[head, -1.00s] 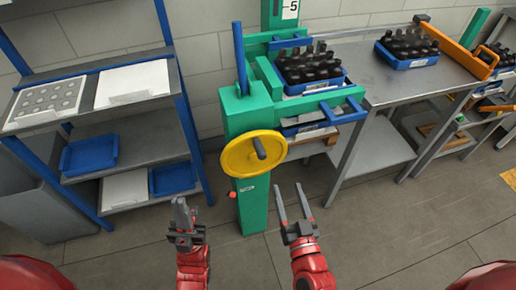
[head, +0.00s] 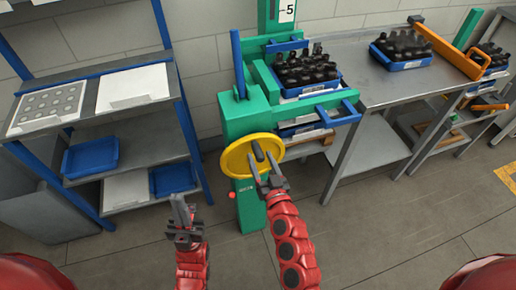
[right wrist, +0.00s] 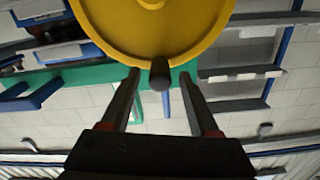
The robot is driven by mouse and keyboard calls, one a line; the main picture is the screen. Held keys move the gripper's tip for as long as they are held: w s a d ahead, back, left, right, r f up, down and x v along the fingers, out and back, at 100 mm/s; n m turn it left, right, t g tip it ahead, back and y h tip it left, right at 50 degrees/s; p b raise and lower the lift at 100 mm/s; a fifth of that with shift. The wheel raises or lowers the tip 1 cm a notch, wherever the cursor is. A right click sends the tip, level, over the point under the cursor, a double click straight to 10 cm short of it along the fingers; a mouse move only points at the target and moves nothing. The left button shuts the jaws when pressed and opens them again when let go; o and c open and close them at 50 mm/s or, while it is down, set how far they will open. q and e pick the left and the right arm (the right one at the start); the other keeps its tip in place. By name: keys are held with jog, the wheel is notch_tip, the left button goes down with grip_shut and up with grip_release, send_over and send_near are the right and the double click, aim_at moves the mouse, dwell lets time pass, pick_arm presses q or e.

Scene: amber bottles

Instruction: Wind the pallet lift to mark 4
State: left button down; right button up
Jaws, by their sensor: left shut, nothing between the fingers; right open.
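The green pallet lift (head: 250,119) stands in the middle of the head view. Its yellow handwheel (head: 237,159) faces me, with a dark crank knob (head: 258,151) sticking out. My right gripper (head: 263,163) is open at the wheel, its fingers around or just short of the knob. In the right wrist view the knob (right wrist: 160,74) shows between the two open fingers (right wrist: 160,98), below the yellow wheel (right wrist: 150,25). My left gripper (head: 182,215) is shut and empty, low and left of the lift post. The mark plate (head: 287,11) at the top reads 5; other marks are not visible.
The lift's fork carries a blue crate (head: 334,83) of dark bottles. A grey bench (head: 375,92) with another bottle crate (head: 402,63) is at the right. A blue-framed shelf (head: 130,127) with trays stands left. The floor in front is clear.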

aim_at(258, 152)
jog(key=shift+x, duration=1.65)
grip_shut()
